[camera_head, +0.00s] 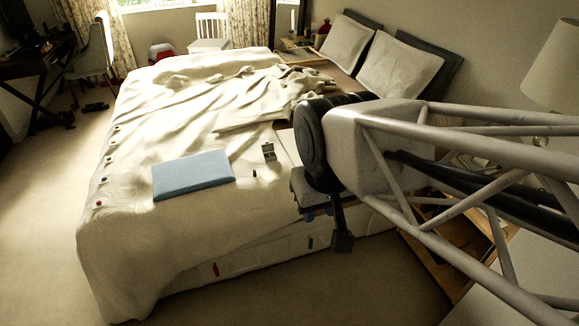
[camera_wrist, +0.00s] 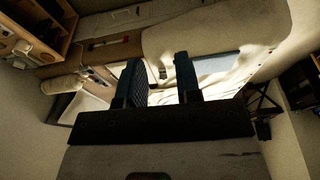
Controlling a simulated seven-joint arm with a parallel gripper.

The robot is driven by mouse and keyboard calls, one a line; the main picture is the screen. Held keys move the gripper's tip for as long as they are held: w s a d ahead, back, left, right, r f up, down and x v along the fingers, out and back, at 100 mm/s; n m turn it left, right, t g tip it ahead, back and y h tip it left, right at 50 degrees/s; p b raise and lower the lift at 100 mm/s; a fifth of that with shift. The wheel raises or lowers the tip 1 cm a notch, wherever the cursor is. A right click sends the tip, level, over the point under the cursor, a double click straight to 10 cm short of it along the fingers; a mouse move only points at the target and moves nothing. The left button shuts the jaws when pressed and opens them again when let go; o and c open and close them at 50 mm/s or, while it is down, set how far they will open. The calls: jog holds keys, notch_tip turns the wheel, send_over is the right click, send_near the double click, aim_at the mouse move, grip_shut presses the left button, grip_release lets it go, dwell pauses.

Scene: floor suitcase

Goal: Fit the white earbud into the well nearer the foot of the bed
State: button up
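A small pale open case (camera_head: 269,152) stands on the bed's bedding, right of the blue slab; it is probably the earbud case, but its wells are too small to make out. I cannot pick out the white earbud in either view. A small dark object (camera_head: 254,173) lies just in front of the case. My gripper (camera_head: 325,213) hangs at the near side of the bed, to the right of and apart from the case. In the wrist view my gripper's two blue-padded fingers (camera_wrist: 159,62) stand apart, with nothing clearly held between them.
The bed (camera_head: 135,210) has its pillows (camera_head: 400,70) at the right and its foot at the left. A flat blue slab (camera_head: 193,174) lies on it. Small objects line the foot edge. A wooden bedside unit (camera_head: 440,255) stands near my arm.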

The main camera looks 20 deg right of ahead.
jog(key=shift+o, duration=1.3)
